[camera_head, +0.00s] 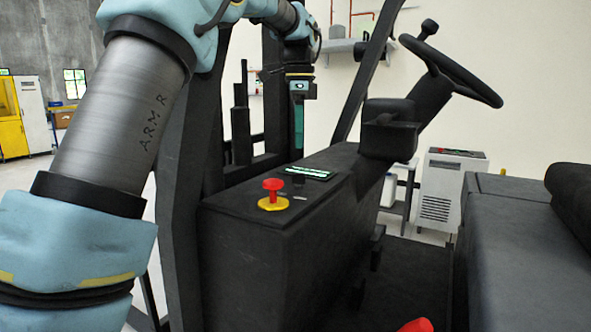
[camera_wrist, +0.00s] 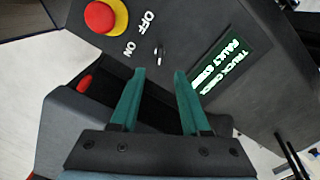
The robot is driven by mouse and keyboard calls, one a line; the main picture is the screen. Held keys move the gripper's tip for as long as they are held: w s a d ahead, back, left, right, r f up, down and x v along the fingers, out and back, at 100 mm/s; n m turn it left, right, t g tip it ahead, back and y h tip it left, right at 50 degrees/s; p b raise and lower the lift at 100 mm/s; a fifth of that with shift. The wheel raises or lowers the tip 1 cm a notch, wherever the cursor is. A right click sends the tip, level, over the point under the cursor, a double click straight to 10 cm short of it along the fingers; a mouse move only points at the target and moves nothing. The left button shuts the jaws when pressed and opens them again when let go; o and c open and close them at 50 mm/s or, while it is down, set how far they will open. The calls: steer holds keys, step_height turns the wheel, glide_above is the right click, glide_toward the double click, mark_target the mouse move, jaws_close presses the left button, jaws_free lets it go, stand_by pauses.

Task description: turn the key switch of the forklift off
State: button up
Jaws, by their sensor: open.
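The key switch (camera_wrist: 160,50) is a small metallic key in the forklift's black console, beside white OFF and ON lettering in the wrist view. My gripper (camera_wrist: 159,74) is open, its two teal fingers apart and empty, with the key just beyond the gap between the fingertips. In the head view my gripper (camera_head: 298,152) points down above the far part of the console (camera_head: 235,202). The key is too small to make out clearly there.
A red emergency button on a yellow base (camera_head: 272,195) stands on the console near the key; it also shows in the wrist view (camera_wrist: 100,17). A lit display (camera_wrist: 222,62) lies on the key's other side. The steering wheel (camera_head: 450,70) and seat (camera_head: 535,225) are to the right.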

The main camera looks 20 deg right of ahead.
mark_target(299, 179)
step_height(299, 179, down, 9)
steer(key=shift+f+p, duration=0.2)
steer(key=shift+p, duration=0.95)
jaws_close()
